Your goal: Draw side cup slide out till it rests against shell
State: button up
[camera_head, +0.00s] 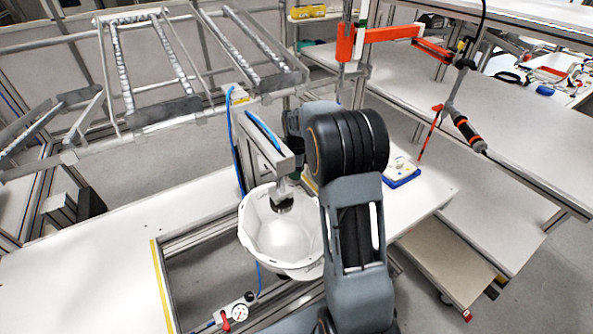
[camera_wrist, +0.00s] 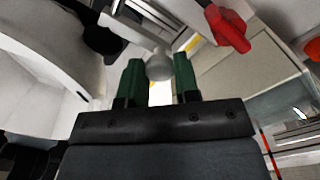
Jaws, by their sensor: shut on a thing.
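The white helmet shell (camera_head: 268,236) sits open side up in the fixture, left of my arm in the head view. Its curved white wall (camera_wrist: 40,50) fills the left of the wrist view. A metal rod with a dark round pad (camera_head: 282,205) reaches into the shell from the bracket above. In the wrist view my gripper (camera_wrist: 159,68) has its two green fingers closed on a rounded grey knob (camera_wrist: 158,66), which I take as the side cup slide's knob. The side cup itself is hidden. My arm covers most of the gripper in the head view.
An upright fixture post with blue hoses (camera_head: 236,130) stands behind the shell. A pressure gauge (camera_head: 238,311) is in front. A red handle (camera_wrist: 228,27) lies near the gripper in the wrist view. A blue-and-white tray (camera_head: 401,172) sits on the table right of my arm.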

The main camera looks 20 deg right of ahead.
grip_shut()
jog(key=shift+s, duration=0.15)
jog(key=o, duration=0.7)
grip_release()
jog(key=shift+r, duration=0.1)
notch_tip(320, 180, up, 14)
jog(key=shift+f, duration=0.2)
